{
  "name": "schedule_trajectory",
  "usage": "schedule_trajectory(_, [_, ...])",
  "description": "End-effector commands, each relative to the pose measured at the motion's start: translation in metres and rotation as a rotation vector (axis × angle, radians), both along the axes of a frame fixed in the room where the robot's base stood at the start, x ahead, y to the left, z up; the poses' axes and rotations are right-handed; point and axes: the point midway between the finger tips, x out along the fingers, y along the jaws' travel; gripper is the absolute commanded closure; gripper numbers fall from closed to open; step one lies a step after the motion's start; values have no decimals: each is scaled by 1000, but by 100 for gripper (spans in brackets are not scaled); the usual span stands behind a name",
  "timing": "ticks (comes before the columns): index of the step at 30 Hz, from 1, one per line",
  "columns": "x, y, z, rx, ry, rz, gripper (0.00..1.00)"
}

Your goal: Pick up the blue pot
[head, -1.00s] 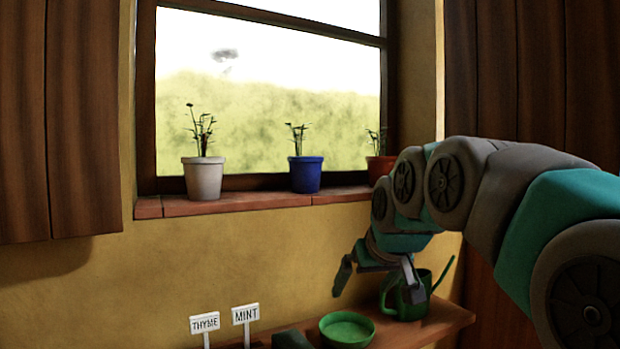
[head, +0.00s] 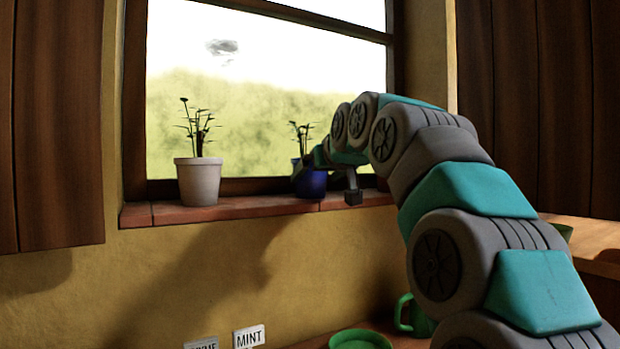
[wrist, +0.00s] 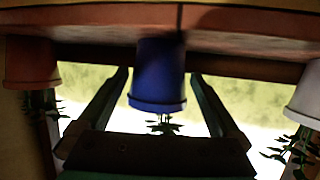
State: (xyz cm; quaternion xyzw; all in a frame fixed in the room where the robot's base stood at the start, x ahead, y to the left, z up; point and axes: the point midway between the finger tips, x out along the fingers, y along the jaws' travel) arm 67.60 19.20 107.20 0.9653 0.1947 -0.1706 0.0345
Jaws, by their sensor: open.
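The blue pot (head: 312,184) holds a small dark plant and stands upright on the brick window sill. In the head view my gripper (head: 330,183) is at the pot and partly covers it. In the wrist view, which is upside down, the blue pot (wrist: 160,78) appears between the two open fingers of my gripper (wrist: 158,78). Gaps show on both sides of it, and I see no finger pressing on it. How deep the pot sits between the fingers is hard to tell.
A white pot (head: 198,183) with a plant stands left on the sill (head: 235,207). A terracotta pot (wrist: 30,65) shows in the wrist view; my arm hides it in the head view. Below are a green dish (head: 360,340), a green watering can (head: 412,316) and a MINT sign (head: 249,336).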

Motion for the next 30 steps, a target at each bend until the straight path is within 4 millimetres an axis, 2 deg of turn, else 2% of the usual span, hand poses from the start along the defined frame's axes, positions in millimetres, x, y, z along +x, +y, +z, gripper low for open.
schedule_trajectory(13, [40, 17, -18, 0, 0, 0, 0])
schedule_trajectory(21, [44, 18, -20, 0, 0, 0, 0])
schedule_trajectory(30, [43, 18, -20, 0, 0, 0, 33])
